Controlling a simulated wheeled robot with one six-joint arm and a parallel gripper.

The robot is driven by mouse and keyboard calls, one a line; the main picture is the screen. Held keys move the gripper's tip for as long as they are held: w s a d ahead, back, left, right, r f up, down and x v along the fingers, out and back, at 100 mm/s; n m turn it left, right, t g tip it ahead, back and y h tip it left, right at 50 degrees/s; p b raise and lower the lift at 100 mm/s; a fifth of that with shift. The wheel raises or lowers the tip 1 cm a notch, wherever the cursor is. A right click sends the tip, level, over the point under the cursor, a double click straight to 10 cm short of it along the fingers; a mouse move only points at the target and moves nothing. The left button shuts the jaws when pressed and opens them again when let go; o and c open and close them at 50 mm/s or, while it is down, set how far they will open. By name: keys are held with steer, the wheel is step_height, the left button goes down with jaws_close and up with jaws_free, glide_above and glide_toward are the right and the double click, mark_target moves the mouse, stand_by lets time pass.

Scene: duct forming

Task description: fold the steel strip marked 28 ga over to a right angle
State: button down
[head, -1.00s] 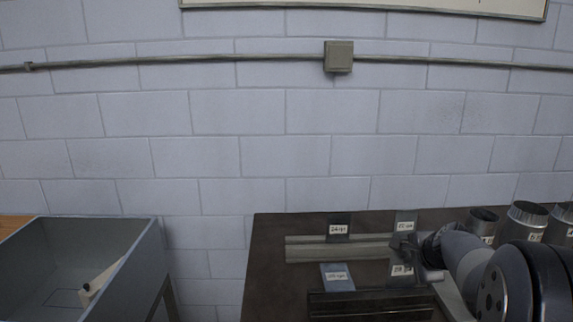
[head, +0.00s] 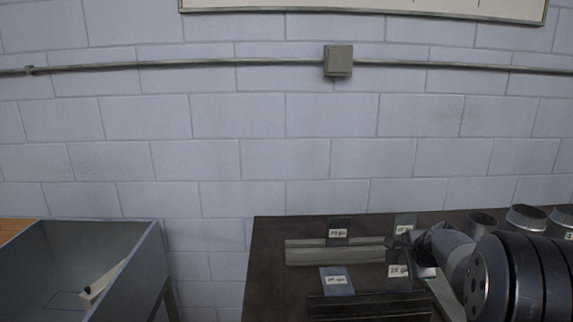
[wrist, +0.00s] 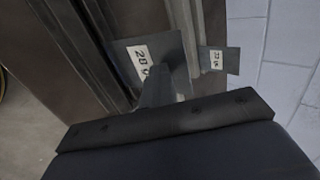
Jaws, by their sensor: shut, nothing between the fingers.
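The steel strip marked 28 ga (head: 398,283) is at the front right of the bench, beside the dark slotted bar. Its white label faces the head camera and looks slightly tilted. In the wrist view the strip (wrist: 122,52) lies just beyond my fingers, which cover part of it and of its label. My gripper (wrist: 160,75) is shut and empty, very close to the strip; I cannot tell whether it touches. In the head view the gripper is small and dark behind the strip. The strip's exact fold angle is unclear.
Other labelled strips stand or lie nearby: one at back left (head: 338,224), one at back right (head: 404,218) and a bluish one (head: 337,290) at front left. A pale metal bar (head: 310,255) crosses the bench (head: 270,270). Round ducts (head: 526,218) stand right. A grey bin (head: 150,250) is left.

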mark_target(399, 254)
steer(key=shift+w+r, duration=0.25)
steer(key=shift+r, duration=0.05)
steer(key=shift+w+f+p, duration=0.1)
steer(key=shift+w+p, duration=0.3)
steer(key=shift+w, duration=0.4)
steer(key=shift+w+f, duration=0.1)
steer(key=shift+w+a+f, duration=0.1)
steer(key=shift+w+f, duration=0.35)
steer(key=shift+w, duration=0.15)
steer(key=shift+f, duration=0.1)
steer(key=shift+w+f, duration=0.1)
steer(key=shift+w, duration=0.1)
steer(key=shift+w+f, duration=0.3)
steer(key=shift+w, duration=0.15)
